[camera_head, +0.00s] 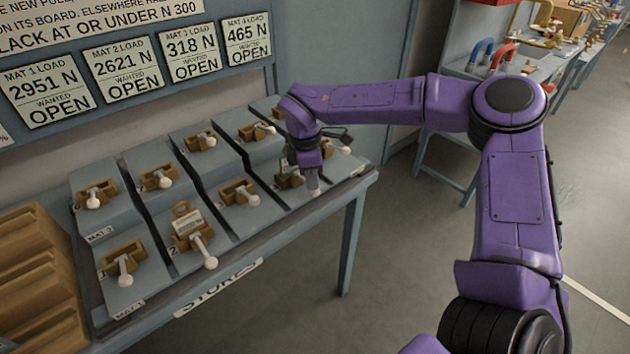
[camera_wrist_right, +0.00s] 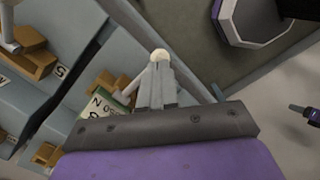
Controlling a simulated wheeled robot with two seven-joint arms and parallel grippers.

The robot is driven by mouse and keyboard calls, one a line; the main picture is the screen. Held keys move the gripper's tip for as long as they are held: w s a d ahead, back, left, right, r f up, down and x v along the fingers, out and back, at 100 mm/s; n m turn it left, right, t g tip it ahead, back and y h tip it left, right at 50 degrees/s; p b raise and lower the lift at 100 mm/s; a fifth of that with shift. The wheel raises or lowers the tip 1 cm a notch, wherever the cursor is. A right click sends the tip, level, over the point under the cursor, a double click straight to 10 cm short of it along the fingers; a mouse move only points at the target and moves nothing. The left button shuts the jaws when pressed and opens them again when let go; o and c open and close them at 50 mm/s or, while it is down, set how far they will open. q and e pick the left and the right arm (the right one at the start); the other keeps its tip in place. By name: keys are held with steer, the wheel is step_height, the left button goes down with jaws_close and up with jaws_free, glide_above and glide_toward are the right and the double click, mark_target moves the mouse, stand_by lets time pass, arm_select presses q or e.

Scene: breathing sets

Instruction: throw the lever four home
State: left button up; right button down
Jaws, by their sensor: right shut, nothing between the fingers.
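Levers with pale round knobs stand in brown housings on grey stepped blocks on the bench. I cannot tell from the numbers which is lever four. My right gripper (camera_head: 313,188) is shut and empty, pointing down at the front right end of the rows. Beside it is a brown housing with a green-edged tag (camera_head: 290,180), partly hidden by my arm. In the right wrist view the shut fingers (camera_wrist_right: 160,72) reach a pale knob (camera_wrist_right: 160,54); I cannot tell whether they touch it. The tagged housing (camera_wrist_right: 103,100) is left of them. My left gripper is not in view.
Nearby levers include a tagged one (camera_head: 190,227) with its knob toward the front and an untagged one (camera_head: 239,193). A wooden rack (camera_head: 35,280) stands at the left end. Load signs (camera_head: 124,68) reading OPEN hang behind. Open floor lies right of the bench.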

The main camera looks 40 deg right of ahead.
steer(key=shift+w+a+r+b, duration=0.25)
steer(key=shift+w+a, duration=0.15)
steer(key=shift+a, duration=0.3)
steer(key=shift+w+a+r+b, duration=0.15)
steer(key=shift+w+a+r, duration=0.15)
steer(key=shift+a, duration=0.35)
steer(key=shift+d+r, duration=0.1)
steer(key=shift+r, duration=0.15)
step_height(320, 180, up, 10)
steer(key=a+b, duration=0.1)
steer(key=shift+w+b, duration=0.3)
steer(key=shift+b, duration=0.1)
steer(key=shift+a+f, duration=0.1)
steer(key=shift+f, duration=0.05)
